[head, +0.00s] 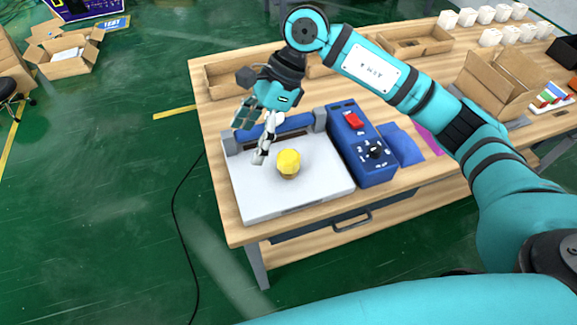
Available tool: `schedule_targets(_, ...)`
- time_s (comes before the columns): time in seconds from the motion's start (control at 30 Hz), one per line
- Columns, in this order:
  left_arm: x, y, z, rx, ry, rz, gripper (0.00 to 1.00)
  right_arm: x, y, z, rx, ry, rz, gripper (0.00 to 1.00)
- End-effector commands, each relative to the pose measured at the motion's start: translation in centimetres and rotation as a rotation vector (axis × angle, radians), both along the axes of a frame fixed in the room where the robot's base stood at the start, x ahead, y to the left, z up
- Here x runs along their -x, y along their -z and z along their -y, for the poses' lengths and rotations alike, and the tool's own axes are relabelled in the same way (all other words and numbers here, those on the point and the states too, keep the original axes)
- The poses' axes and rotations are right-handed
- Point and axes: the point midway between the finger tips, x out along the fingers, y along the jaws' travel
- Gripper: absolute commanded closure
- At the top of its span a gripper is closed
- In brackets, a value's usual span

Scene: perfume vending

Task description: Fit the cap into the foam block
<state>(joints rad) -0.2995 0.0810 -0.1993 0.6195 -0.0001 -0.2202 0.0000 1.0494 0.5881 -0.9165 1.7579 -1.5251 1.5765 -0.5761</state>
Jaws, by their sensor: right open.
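A small yellow rounded object (288,160) sits on the white plate of a blue machine on the table. It has a darker, tan lower part. I cannot tell for certain which part is the cap and which is the foam block. My right gripper (249,143) comes down from above at the back left of the white plate. It is open with nothing between its fingers, and it is to the left of the yellow object, apart from it. My left gripper is not in view.
The machine's white plate (262,198) has a blue control box (372,172) on its right, with a red switch and black knob. Shallow cardboard trays (228,80) line the table's back. An open cardboard box (500,85) and several white cups (487,15) are at the right.

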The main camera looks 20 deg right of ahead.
Motion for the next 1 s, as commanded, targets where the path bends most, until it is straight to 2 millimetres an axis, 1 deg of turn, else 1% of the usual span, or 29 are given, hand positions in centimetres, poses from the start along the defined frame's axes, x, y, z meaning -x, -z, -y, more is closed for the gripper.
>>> schedule_targets(0.03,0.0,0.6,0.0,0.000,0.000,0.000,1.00,-1.3,0.5,1.7,0.121,-0.046,0.069,0.14)
schedule_targets(0.1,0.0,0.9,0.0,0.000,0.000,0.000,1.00,-2.7,0.6,4.3,0.279,-0.095,0.131,0.14)
schedule_targets(0.13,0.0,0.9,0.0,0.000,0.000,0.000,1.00,-3.2,0.5,5.2,0.335,-0.109,0.150,0.14)
schedule_targets(0.2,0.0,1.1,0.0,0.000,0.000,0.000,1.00,-3.9,0.1,7.0,0.438,-0.131,0.178,0.14)
schedule_targets(0.3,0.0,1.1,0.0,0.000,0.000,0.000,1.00,-4.5,-0.3,8.4,0.520,-0.146,0.192,0.14)
schedule_targets(0.37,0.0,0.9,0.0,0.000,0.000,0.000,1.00,-4.6,-0.1,8.7,0.539,-0.149,0.193,0.14)
schedule_targets(0.47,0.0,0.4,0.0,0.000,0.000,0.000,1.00,-4.5,1.3,8.8,0.543,-0.151,0.189,0.14)
schedule_targets(0.8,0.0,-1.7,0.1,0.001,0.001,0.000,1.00,-4.4,8.6,8.8,0.538,-0.149,0.187,0.14)
schedule_targets(0.9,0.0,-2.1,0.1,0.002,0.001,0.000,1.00,-4.5,10.2,8.8,0.537,-0.148,0.189,0.14)
schedule_targets(1.0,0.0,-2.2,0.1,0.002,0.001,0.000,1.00,-4.5,11.3,8.8,0.538,-0.148,0.191,0.14)
